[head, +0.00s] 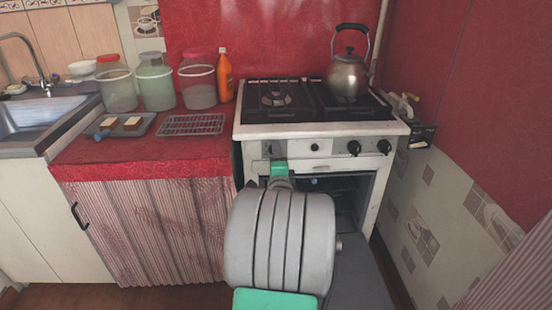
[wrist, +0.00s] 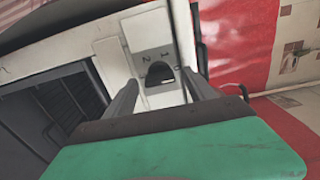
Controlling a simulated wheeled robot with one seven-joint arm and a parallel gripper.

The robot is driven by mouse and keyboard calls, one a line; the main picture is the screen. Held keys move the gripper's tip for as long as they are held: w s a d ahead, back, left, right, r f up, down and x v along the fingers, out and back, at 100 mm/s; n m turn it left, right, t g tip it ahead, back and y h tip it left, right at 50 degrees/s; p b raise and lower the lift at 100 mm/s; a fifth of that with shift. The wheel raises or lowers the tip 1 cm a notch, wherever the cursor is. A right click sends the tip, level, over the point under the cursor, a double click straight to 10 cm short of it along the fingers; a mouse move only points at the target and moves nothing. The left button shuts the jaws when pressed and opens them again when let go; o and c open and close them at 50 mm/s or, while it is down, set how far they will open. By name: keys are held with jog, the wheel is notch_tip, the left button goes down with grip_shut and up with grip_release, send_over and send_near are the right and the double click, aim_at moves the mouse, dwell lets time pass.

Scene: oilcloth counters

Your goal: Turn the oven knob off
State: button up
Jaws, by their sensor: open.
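The white stove (head: 300,132) stands at the right of the counter. In the wrist view, a dark oven knob (wrist: 160,73) sits on a grey marked plate on the white front panel. My gripper (wrist: 161,80) is open, with one finger on either side of the knob; I cannot tell whether they touch it. In the head view my arm reaches the left part of the stove's front, and my gripper and the knob there are mostly hidden. Two dark knobs, one (head: 354,148) and another (head: 384,146), show farther right on the panel.
A kettle (head: 348,75) stands on the right rear of the hob. An orange bottle (head: 223,76), jars (head: 197,85), a wire rack (head: 192,125) and a tray (head: 124,125) stand on the red counter to the left. The dark oven opening (head: 345,190) is below the panel.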

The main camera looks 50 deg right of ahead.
jog(key=v, duration=0.8)
jog(key=shift+p, duration=0.45)
